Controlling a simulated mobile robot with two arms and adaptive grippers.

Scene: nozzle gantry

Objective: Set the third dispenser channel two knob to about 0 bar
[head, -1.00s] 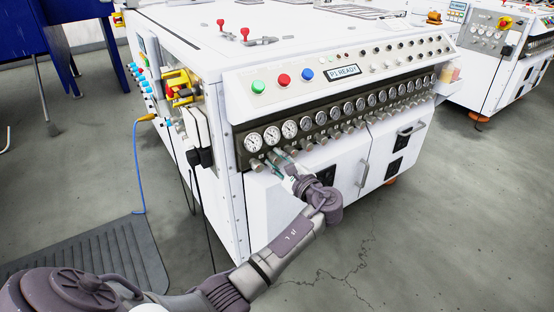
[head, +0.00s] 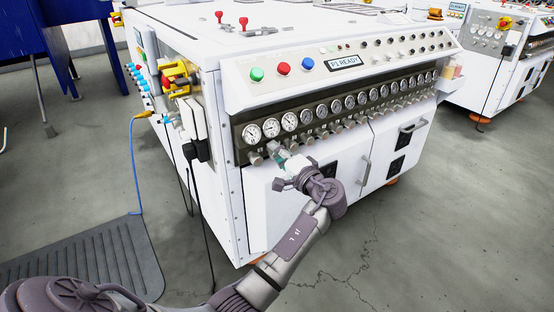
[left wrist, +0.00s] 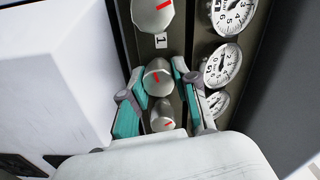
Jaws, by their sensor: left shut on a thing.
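A row of silver knobs runs under a row of round white gauges on the front of the white cabinet (head: 222,135). My left gripper (head: 276,155) reaches the left end of this row. In the left wrist view its two teal fingers are on both sides of a silver knob (left wrist: 157,82) with a red mark, and it is shut on this knob. Another knob (left wrist: 150,14) lies above it there, by a label "1" (left wrist: 161,41). A third knob (left wrist: 166,121) shows below, between the fingers. The gauge dials (left wrist: 222,66) are partly cut off or covered. My right gripper is not in view.
Green (head: 257,74), red (head: 283,69) and blue (head: 308,63) buttons and a "P1 READY" display (head: 344,62) sit above the gauges. Cables hang at the cabinet's left side. A grey mat (head: 90,265) lies on the floor.

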